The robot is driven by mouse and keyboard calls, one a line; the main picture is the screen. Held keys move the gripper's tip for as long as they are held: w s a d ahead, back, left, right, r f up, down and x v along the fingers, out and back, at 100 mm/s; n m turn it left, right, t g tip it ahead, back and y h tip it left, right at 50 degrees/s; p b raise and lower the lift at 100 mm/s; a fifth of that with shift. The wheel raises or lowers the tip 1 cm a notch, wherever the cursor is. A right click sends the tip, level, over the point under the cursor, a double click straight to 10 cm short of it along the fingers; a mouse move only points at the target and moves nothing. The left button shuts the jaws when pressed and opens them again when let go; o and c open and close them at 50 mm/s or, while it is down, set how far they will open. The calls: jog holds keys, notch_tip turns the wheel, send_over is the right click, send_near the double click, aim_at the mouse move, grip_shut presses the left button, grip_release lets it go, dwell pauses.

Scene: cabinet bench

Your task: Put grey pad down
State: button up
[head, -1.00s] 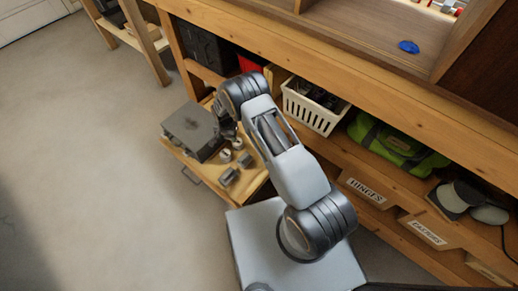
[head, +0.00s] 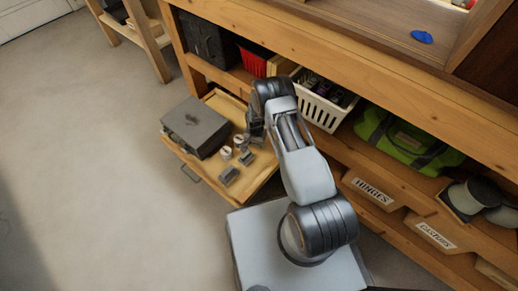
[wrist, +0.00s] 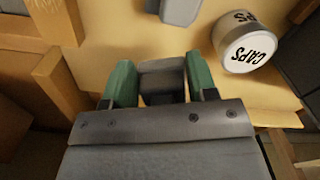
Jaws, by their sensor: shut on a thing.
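My gripper (wrist: 162,84) has green fingers shut on a grey pad (wrist: 162,72) in the wrist view. In the head view my gripper (head: 256,137) is over the right part of the pulled-out wooden drawer (head: 208,173), where the pad is hard to make out. Whether the pad touches the drawer floor, I cannot tell. Another grey block (wrist: 181,10) lies beyond the pad in the wrist view. Grey blocks also show in the head view, one near the front (head: 229,175) and one behind it (head: 247,158).
Two white jars (head: 226,153) (head: 240,142) stand mid-drawer. A large grey box (head: 195,127) fills the drawer's left side. A white basket (head: 320,107) sits on the shelf.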

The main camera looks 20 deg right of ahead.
aim_at(259, 151)
jog(key=shift+d+f, duration=0.3)
jog(key=shift+f, duration=0.15)
jog(key=shift+s+d+f+b, duration=0.1)
jog(key=shift+d+f+b, duration=0.15)
jog(key=shift+f+b, duration=0.6)
jog(key=shift+d+f+b, duration=0.25)
jog(key=shift+f+b, duration=0.3)
jog(key=shift+f, duration=0.6)
jog(key=shift+f, duration=0.1)
jog(key=shift+f, duration=0.15)
jog(key=o, duration=0.9)
jog(key=shift+o, duration=0.2)
notch_tip(259, 151, up, 12)
jog(key=p, duration=0.5)
jog(key=shift+r, duration=0.25)
